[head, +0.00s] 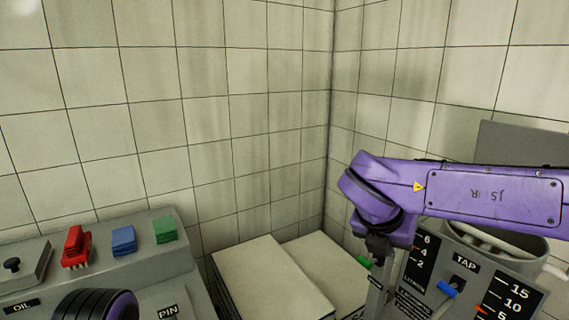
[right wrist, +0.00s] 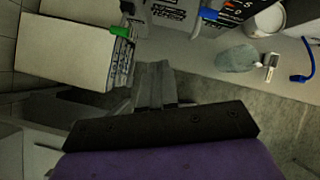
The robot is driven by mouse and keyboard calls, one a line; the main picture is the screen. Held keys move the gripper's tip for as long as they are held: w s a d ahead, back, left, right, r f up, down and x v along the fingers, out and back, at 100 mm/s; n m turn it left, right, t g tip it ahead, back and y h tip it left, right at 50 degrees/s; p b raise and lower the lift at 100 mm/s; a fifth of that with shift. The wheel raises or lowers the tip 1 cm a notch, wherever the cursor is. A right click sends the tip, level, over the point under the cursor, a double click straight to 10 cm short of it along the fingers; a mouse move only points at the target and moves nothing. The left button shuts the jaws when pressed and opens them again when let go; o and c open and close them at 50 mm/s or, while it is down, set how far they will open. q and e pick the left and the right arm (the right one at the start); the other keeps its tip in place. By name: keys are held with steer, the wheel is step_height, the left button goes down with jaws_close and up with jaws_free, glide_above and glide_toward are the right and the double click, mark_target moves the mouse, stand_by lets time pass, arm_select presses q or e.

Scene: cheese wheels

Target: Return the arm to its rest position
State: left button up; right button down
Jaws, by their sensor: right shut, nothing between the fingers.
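My right arm (head: 490,190) is purple and reaches in from the right edge of the head view, bent downward at the wrist. Its gripper (head: 376,290) hangs below the wrist, in front of the pale-topped boxes and left of the TAP panel; its tips are cut off by the lower edge. In the right wrist view the gripper (right wrist: 157,85) shows its fingers together, with nothing between them. A black and purple round part of my left arm (head: 95,305) shows at the bottom left. My left gripper is out of view.
Pale-topped boxes (head: 268,275) stand in the tiled corner. A grey console (head: 150,262) with red, blue and green switches is at left. A TAP panel (head: 470,285) with a blue tap handle is at right, beside a round container (head: 500,240). A grey-green lump (right wrist: 237,58) lies on the worktop.

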steer(key=w+d+f+n+t+h, duration=0.35)
steer(key=f+n, duration=0.55)
steer(key=n, duration=0.3)
steer(key=s+d+f+n+t+y, duration=0.2)
steer(key=s+f+n+y, duration=0.1)
steer(key=f+n, duration=1.25)
steer(key=s+d+f+n+g, duration=0.1)
steer(key=s+f+n+g, duration=0.1)
steer(key=s+f, duration=0.5)
steer(key=s+d+f+n+g+y, duration=0.1)
steer(key=s+f+n, duration=0.3)
steer(key=s+f, duration=0.4)
steer(key=s+d+f+n+g+y, duration=0.1)
steer(key=s+d+f+n+g, duration=0.2)
steer(key=s+f, duration=0.4)
steer(key=s+g, duration=0.1)
steer(key=s, duration=0.7)
steer(key=shift+d+f, duration=0.15)
steer(key=shift+d, duration=0.1)
steer(key=shift+w, duration=0.1)
